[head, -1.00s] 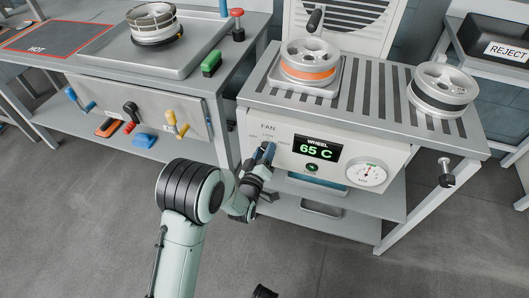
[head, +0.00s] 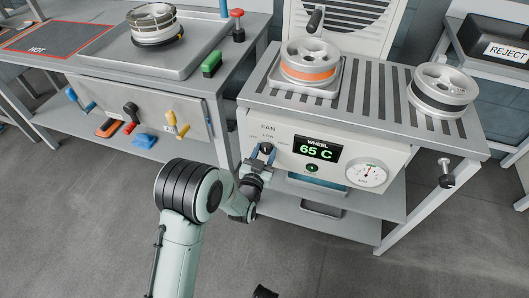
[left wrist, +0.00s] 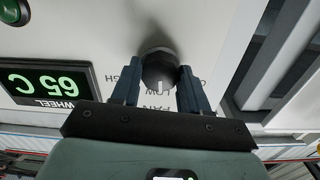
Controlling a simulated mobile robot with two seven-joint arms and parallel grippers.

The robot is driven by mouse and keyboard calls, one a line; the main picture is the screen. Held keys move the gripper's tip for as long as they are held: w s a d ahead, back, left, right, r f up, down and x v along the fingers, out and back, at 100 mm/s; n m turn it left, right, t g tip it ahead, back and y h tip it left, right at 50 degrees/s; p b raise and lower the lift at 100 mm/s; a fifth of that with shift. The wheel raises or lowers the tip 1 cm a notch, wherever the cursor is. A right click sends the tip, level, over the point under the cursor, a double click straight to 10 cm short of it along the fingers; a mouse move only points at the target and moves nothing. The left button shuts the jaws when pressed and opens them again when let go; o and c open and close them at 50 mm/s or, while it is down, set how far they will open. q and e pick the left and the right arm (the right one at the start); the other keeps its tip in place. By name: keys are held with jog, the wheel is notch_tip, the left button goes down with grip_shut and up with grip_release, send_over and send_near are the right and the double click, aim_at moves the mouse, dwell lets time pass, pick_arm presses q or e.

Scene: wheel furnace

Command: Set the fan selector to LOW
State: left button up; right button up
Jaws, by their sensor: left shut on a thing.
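The fan selector (head: 266,147) is a dark round knob on the white front panel, under the printed word FAN. In the left wrist view the knob (left wrist: 159,70) sits between the two blue-grey fingers, and its white mark points down the picture toward the printed LOW. The OFF and HIGH labels are partly covered by the fingers. My left gripper (head: 263,154) is at the panel, shut on the knob; it also shows in the left wrist view (left wrist: 154,88).
Right of the knob are a display (head: 316,148) reading 65 C, a green button (head: 312,168) and a round gauge (head: 367,174). Wheels stand on the slatted top (head: 380,96). A left bench has several coloured handles. The grey floor (head: 100,220) is open.

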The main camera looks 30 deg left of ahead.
pick_arm(q)
jog(key=shift+m, duration=0.5)
pick_arm(e)
jog(key=shift+w+r, duration=0.1)
pick_arm(q)
jog(key=o, duration=1)
jog(key=shift+o, duration=0.2)
jog(key=shift+s, duration=0.1)
jog(key=p+v, duration=0.1)
jog(key=v, duration=1.2)
pick_arm(e)
jog(key=shift+w+a+r+t, duration=0.2)
jog(key=shift+w+r+t, duration=0.4)
jog(key=shift+w+r, duration=0.8)
pick_arm(q)
jog(key=shift+d, duration=0.1)
